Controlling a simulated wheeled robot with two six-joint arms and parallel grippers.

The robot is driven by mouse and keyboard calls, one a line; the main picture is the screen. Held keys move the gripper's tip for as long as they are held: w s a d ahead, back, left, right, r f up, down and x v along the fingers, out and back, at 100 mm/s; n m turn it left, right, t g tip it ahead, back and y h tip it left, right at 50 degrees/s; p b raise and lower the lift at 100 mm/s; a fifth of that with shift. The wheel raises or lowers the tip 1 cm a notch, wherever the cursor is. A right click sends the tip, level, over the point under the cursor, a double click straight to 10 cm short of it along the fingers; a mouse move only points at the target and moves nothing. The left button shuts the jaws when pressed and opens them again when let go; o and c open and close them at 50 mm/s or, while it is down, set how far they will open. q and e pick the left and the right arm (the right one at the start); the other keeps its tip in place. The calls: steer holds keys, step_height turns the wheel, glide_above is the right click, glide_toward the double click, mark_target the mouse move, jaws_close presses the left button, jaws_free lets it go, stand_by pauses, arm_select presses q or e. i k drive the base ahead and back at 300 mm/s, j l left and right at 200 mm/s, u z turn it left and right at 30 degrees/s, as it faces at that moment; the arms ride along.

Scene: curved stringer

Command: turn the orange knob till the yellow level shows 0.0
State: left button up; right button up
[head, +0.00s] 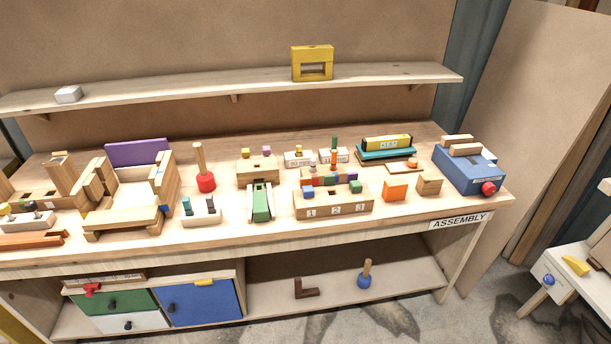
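The yellow level (375,142) lies on a teal plate (372,155) at the back right of the workbench. A small pale display is on its front, but its digits are too small to read. A small round orange knob (412,161) sits on a flat wooden piece just in front of the teal plate. Neither of my grippers is in view, and nothing is touching the level or the knob.
An orange block (396,190) and a wooden block (429,185) stand in front of the knob. A blue box (466,171) with a red knob is to its right. A numbered wooden block (335,206) is to the left. A shelf (220,84) hangs above.

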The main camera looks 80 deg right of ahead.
mark_target(412, 162)
steer(key=z, duration=3.65)
